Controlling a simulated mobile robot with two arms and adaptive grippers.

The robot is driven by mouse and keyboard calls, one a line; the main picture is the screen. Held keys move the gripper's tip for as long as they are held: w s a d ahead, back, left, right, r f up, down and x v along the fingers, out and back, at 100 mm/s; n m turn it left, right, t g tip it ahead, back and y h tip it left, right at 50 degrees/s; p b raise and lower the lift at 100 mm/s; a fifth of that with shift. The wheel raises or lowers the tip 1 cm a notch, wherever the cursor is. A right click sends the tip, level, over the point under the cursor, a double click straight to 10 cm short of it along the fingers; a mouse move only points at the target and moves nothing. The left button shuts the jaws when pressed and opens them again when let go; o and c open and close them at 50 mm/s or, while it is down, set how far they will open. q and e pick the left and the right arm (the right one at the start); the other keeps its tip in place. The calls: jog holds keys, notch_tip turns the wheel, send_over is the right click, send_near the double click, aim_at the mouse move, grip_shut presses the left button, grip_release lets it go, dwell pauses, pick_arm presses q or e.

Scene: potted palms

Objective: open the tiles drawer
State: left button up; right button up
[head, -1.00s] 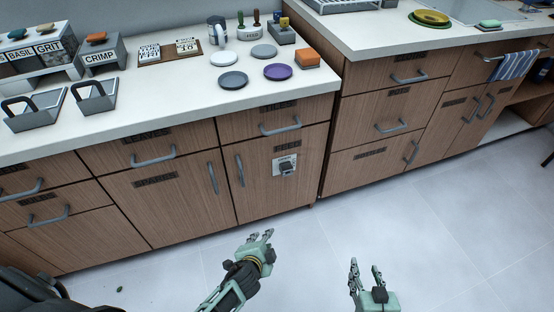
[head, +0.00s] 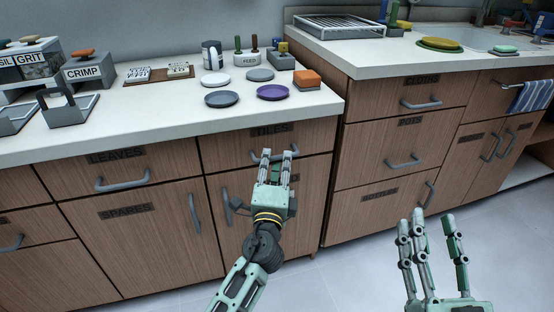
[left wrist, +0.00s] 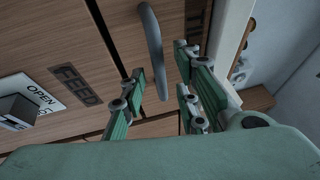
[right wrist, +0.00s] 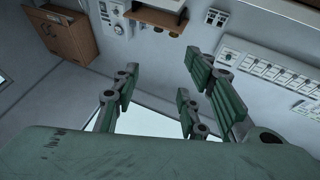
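The tiles drawer (head: 225,157) is shut, flush in the left counter, with a dark TILES label (head: 270,130). Its grey bar handle (head: 260,158) is partly hidden behind my left fingers in the head view. My left gripper (head: 276,153) is open at the handle. In the left wrist view the handle (left wrist: 153,50) shows between the spread fingers (left wrist: 160,65), with no clear grip on it. My right gripper (head: 430,222) is open and empty, over the floor in front of the right cabinet. The right wrist view shows its fingers (right wrist: 157,85) apart.
Below is the FEED door (left wrist: 50,50) with an OPEN sign box (left wrist: 15,112). The LEAVES drawer (head: 75,180) is to the left. Plates, including a purple one (head: 273,92), and an orange block (head: 307,78) stand on the counter (head: 180,122) above. The right cabinet (head: 385,160) stands alongside.

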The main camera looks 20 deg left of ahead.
pick_arm(q)
jog(key=shift+x, duration=1.45)
jog(key=shift+c, duration=0.6)
grip_shut()
jog(key=shift+f, duration=0.1)
